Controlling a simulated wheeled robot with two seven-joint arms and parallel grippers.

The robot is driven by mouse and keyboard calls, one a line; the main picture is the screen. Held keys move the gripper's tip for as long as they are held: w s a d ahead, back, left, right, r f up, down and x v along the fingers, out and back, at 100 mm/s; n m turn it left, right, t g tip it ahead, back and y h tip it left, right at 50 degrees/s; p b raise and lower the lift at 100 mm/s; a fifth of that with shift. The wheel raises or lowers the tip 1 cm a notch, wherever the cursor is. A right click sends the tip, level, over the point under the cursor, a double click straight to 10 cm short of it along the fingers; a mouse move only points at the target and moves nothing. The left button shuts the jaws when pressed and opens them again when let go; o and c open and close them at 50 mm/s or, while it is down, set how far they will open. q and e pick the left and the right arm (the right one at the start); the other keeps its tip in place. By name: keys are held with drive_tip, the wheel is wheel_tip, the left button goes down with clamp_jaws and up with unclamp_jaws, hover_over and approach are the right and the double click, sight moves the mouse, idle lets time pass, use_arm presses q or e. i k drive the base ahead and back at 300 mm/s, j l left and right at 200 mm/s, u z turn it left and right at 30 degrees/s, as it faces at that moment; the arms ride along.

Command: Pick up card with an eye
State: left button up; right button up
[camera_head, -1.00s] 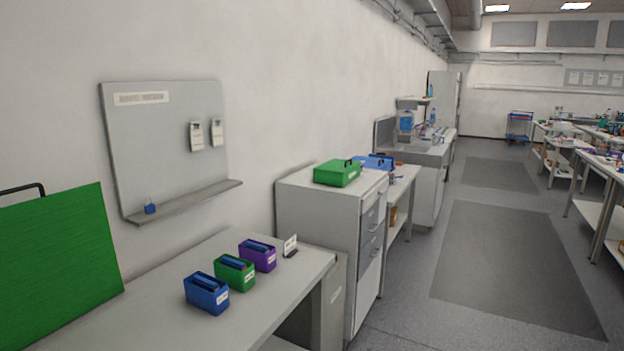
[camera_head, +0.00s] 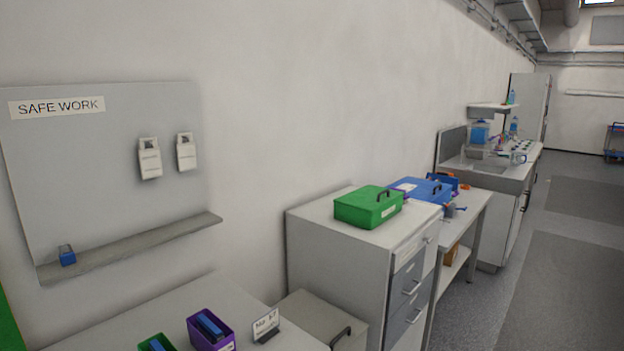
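Two white cards hang side by side on the grey wall board: the left card (camera_head: 150,163) and the right card (camera_head: 186,156). Each has a small dark picture at its top and a line of print. The pictures are too small to tell which one is an eye. A small white sign (camera_head: 266,324) with print stands on the table beside the purple bin; I see no eye on it. Neither of my grippers is in view.
The board (camera_head: 100,200) is headed "SAFE WORK" and has a shelf (camera_head: 130,248) with a small blue item (camera_head: 67,256). Below is a table (camera_head: 180,300) with a purple bin (camera_head: 212,332) and green bin (camera_head: 156,343). A cabinet (camera_head: 340,260) bears a green box (camera_head: 368,207). Floor is clear at right.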

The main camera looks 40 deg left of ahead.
sight(150, 159)
drive_tip(key=i, duration=1.7)
drive_tip(key=i+u, duration=0.35)
drive_tip(key=i+l+u, duration=0.1)
drive_tip(key=u, duration=0.25)
drive_tip(key=i+l+u, duration=0.35)
drive_tip(key=j+u, duration=0.1)
drive_tip(key=u, duration=1.75)
